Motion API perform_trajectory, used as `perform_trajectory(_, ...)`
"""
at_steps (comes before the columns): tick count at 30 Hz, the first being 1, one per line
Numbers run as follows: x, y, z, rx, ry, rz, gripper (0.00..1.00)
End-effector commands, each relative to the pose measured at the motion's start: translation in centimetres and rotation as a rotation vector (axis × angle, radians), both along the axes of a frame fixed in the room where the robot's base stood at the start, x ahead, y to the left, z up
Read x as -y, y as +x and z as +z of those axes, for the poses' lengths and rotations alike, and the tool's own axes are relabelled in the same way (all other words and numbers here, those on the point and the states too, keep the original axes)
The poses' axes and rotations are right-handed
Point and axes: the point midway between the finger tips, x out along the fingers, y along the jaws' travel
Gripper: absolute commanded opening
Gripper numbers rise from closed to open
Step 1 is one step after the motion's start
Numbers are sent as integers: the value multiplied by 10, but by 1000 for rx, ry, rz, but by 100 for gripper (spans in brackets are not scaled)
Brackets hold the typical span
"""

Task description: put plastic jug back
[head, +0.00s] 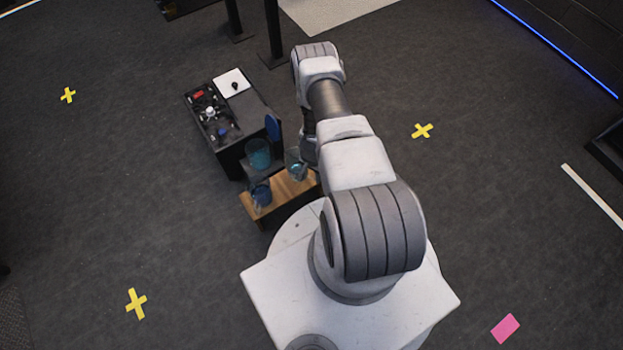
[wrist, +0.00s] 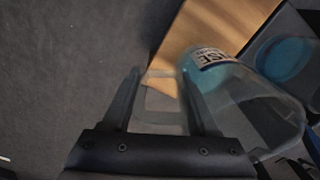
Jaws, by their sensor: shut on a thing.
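The plastic jug (wrist: 240,100) is clear, with a printed label and a bluish tint toward its base. It fills the right side of the wrist view and looks tilted there. My gripper (wrist: 160,85) is shut on its handle, which shows between the two fingers. In the head view the jug (head: 297,166) is at the right part of a low wooden bench (head: 283,200), partly hidden by my arm. I cannot tell whether it touches the bench. My fingers are hidden in the head view.
A blue see-through container (head: 261,194) stands on the bench's left part. A teal bucket (head: 258,154) and a blue round panel (head: 273,127) are just behind. A dark console (head: 214,113) with small items and a white plate (head: 231,83) stands beyond. Open carpet lies left and right.

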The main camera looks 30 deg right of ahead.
Motion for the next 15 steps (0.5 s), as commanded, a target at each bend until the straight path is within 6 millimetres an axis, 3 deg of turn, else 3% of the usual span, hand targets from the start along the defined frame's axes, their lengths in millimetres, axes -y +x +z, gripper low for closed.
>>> perform_trajectory(3, 0, -1, -22, -1, 0, 1, 0)
perform_trajectory(6, 0, -1, -32, 0, 1, 2, 0)
perform_trajectory(15, 0, -1, -33, 0, 1, 1, 0)
